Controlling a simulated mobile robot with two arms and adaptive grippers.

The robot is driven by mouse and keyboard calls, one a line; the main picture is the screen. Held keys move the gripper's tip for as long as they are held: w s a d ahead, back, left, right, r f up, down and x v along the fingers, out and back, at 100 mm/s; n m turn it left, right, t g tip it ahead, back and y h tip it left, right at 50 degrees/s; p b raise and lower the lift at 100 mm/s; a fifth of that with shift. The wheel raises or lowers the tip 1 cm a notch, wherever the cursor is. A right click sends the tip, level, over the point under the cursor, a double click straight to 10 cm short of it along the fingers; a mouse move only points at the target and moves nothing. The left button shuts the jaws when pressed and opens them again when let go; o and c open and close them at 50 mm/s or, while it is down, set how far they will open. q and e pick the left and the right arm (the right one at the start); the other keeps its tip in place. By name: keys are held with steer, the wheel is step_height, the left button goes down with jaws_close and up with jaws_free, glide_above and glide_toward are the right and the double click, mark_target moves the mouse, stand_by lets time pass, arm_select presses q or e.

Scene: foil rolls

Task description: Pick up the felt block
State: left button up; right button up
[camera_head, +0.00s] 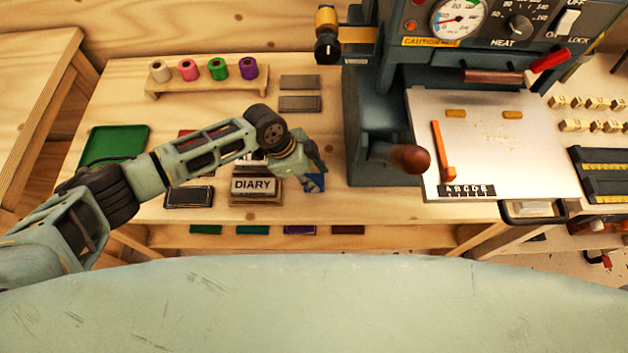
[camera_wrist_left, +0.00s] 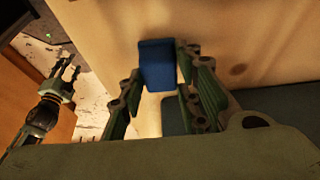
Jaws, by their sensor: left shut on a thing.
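The felt block (camera_head: 316,183) is blue and sits at the tip of my left gripper (camera_head: 313,172), just right of the DIARY box, partly hidden by the fingers. In the left wrist view the blue block (camera_wrist_left: 157,65) stands between the fingertips of my left gripper (camera_wrist_left: 160,92), which is shut on it. I cannot tell whether the block still touches the table. My right gripper (camera_wrist_left: 68,70) shows at the left of the left wrist view, away from the block, its fingers apart and empty.
The DIARY box (camera_head: 254,186) stands close left of the left gripper. The hot-foil press (camera_head: 372,130) with a brown-knobbed lever (camera_head: 408,158) rises close on the right.

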mark_target(312, 179)
arm_select(q)
step_height(312, 179, up, 10)
steer(key=b, duration=0.1)
steer(key=shift+b, duration=0.3)
stand_by(0.3)
